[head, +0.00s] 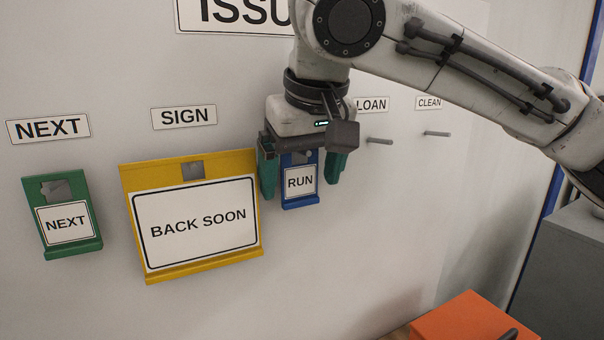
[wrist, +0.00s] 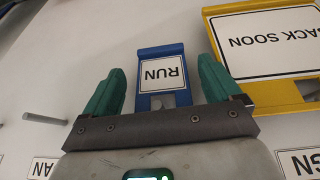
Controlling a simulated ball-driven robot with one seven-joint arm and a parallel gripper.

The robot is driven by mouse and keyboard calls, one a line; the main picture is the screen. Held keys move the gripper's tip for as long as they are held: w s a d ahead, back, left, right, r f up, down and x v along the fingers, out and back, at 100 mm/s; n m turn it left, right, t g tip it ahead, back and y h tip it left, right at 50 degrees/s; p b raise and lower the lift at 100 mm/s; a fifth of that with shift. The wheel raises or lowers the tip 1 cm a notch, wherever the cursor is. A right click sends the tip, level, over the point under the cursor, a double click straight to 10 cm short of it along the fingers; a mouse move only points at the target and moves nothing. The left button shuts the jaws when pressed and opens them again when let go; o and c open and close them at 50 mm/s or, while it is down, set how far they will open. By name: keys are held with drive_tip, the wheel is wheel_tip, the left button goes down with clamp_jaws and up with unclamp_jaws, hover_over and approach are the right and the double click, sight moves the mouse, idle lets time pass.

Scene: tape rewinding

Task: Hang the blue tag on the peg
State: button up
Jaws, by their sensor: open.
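The blue tag (head: 300,199), with a white RUN label, is upright against the wall to the right of the yellow sign. My gripper (head: 300,190) points down at it from above, open, with one green finger on each side. In the wrist view the blue tag (wrist: 162,52) is between the fingers of my gripper (wrist: 161,64), with a gap on both sides. A grey patch shows at the tag's top; whether a peg passes through it is hard to tell. A bare peg (head: 380,141) sticks out under the LOAN label; it also shows in the wrist view (wrist: 45,118).
A yellow BACK SOON sign (head: 194,265) hangs close to the left finger. A green NEXT tag (head: 63,249) hangs farther left. Another bare peg (head: 437,133) is under the CLEAN label. An orange box (head: 462,322) is at the lower right. The wall below the tag is clear.

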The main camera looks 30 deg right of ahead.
drive_tip(key=v, duration=1)
drive_tip(key=shift+s+r+b, duration=0.15)
drive_tip(key=shift+r+b, duration=0.1)
drive_tip(key=shift+b, duration=0.1)
